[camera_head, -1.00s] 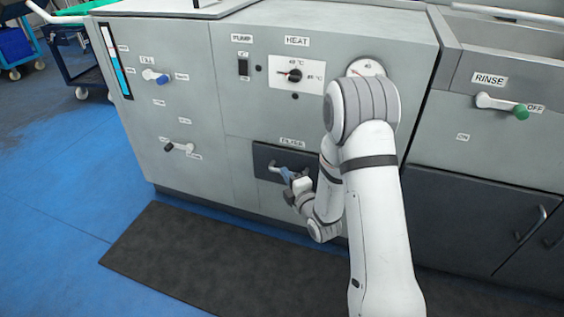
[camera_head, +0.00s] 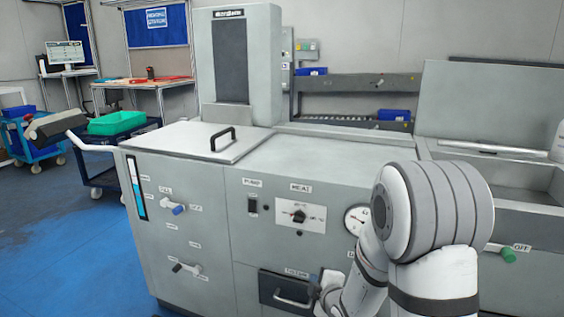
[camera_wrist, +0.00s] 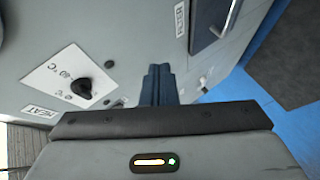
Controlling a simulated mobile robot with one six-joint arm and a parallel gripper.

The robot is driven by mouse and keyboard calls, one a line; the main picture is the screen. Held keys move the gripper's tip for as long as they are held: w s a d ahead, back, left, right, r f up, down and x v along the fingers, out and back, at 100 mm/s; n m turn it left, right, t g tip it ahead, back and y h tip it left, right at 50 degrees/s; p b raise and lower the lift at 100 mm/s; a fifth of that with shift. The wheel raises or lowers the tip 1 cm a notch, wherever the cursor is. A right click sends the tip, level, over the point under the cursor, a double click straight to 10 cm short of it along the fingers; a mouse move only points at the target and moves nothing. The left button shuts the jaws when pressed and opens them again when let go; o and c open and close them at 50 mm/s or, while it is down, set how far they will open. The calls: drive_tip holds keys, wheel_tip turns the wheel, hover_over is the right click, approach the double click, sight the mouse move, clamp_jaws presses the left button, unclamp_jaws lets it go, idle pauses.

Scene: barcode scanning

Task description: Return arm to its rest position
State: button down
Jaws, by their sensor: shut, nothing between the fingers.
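My white arm (camera_head: 433,215) reaches in from the lower right of the head view toward the front of the grey machine (camera_head: 180,230). My gripper (camera_wrist: 160,84) shows in the wrist view as two dark blue fingers, shut together with nothing between them. In the head view the gripper is partly cut off and hidden by the arm, beside the right side of the dark filter drawer (camera_head: 290,287). In the wrist view the drawer (camera_wrist: 213,25) and its handle lie up and right of the fingertips, apart from them. The drawer looks closed.
The front panel carries a heat knob (camera_head: 299,215), a gauge (camera_head: 357,220) and two lever valves on the left. A sink with a green-tipped rinse handle (camera_head: 509,255) stands right. Blue floor (camera_head: 80,230) is open at lower left.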

drive_tip(key=s+d+r+m+g+h+p, duration=0.2)
drive_tip(key=s+d+r+m+p, duration=0.25)
drive_tip(key=r, duration=0.55)
drive_tip(key=s+d+r+m+g+h+p, duration=0.1)
drive_tip(key=s+r+m+g+p, duration=0.3)
drive_tip(key=r+p, duration=0.55)
drive_tip(key=s+r+m+g+p, duration=0.4)
drive_tip(key=s+r+m+p, duration=0.4)
drive_tip(key=s+r, duration=1)
drive_tip(key=shift+s+d+r+p, duration=0.15)
drive_tip(key=shift+s+r+p, duration=0.15)
drive_tip(key=shift+p, duration=0.75)
